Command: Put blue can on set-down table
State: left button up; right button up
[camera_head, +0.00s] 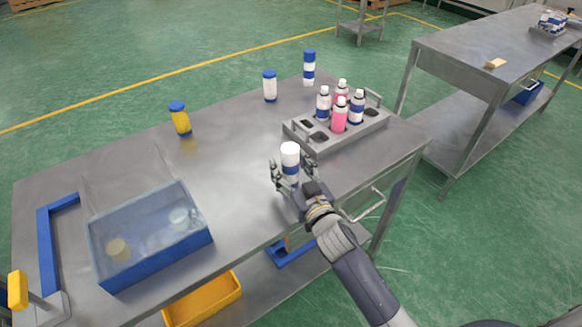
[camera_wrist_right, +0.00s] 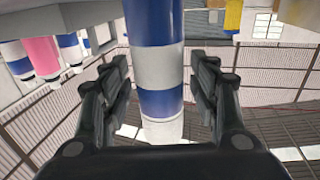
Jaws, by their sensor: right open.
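A blue and white banded can with a white cap (camera_head: 290,153) stands upright near the front edge of the near metal table (camera_head: 235,185). My right gripper (camera_head: 287,180) is open, with its fingers on either side of this can. In the right wrist view the can (camera_wrist_right: 160,65) shows blue and white bands between the open fingers (camera_wrist_right: 162,78), with a narrow gap at the right finger; contact at the left one is hard to tell. Another metal table (camera_head: 450,50) stands at the back right; the frames do not show which table is the set-down one. My left gripper is not in view.
A grey rack (camera_head: 325,143) with several pink and white bottles is just behind the can. A blue-walled clear box (camera_head: 155,262) stands at the left. The table's middle is clear.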

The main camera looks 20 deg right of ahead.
jog(key=shift+r, duration=0.15)
jog(key=shift+s, duration=0.25)
jog(key=s, duration=0.3)
jog(key=s+d+b, duration=0.1)
jog(key=s, duration=0.5)
jog(key=shift+s+d+b, duration=0.25)
jog(key=shift+s+b, duration=0.05)
jog(key=shift+s+d, duration=0.15)
jog(key=shift+s, duration=0.75)
